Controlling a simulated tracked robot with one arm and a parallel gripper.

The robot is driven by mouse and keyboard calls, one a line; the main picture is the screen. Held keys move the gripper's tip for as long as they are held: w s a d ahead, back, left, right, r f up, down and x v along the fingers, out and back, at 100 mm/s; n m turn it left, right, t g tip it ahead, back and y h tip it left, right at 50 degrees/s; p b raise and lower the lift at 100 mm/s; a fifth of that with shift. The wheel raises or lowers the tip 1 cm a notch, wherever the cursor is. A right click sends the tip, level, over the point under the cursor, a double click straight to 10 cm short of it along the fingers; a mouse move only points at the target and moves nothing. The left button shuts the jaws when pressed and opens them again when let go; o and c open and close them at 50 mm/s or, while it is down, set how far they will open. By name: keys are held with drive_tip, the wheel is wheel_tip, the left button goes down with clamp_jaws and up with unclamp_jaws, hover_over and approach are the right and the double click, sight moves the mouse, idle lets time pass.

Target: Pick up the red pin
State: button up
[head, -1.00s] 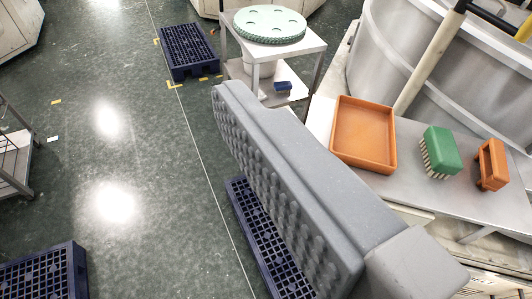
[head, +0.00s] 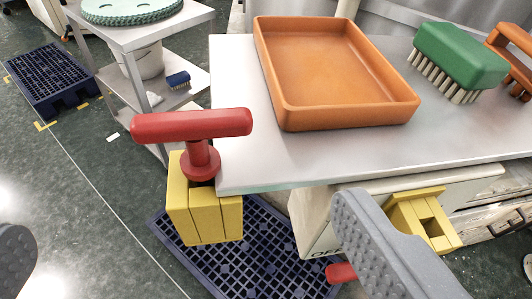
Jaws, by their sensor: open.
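A red pin (head: 192,125) with a T-shaped handle stands upright in a yellow block (head: 205,212), beside the left front corner of a steel table (head: 240,140). Its lower shaft is hidden in the block. My gripper (head: 183,220) is open and empty, with one grey finger at the lower left edge and the other at the lower right. The pin shows between the fingers, apart from both. A second yellow block (head: 425,218) and a small red end (head: 341,272) show beside the right finger, which hides whatever lies between them.
An orange tray (head: 345,118), a green brush (head: 460,55) and an orange-handled item (head: 512,40) sit on the table. A dark blue pallet (head: 235,250) lies below. A white cart (head: 130,35) and another pallet (head: 50,85) stand at the left. The floor between is clear.

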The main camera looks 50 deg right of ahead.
sight(191, 132)
drive_tip(key=x, duration=1.2)
drive_tip(key=shift+w+a+f, duration=0.1)
drive_tip(key=shift+w+f, duration=0.05)
drive_tip(key=shift+f, duration=0.1)
drive_tip(key=c, duration=1.1)
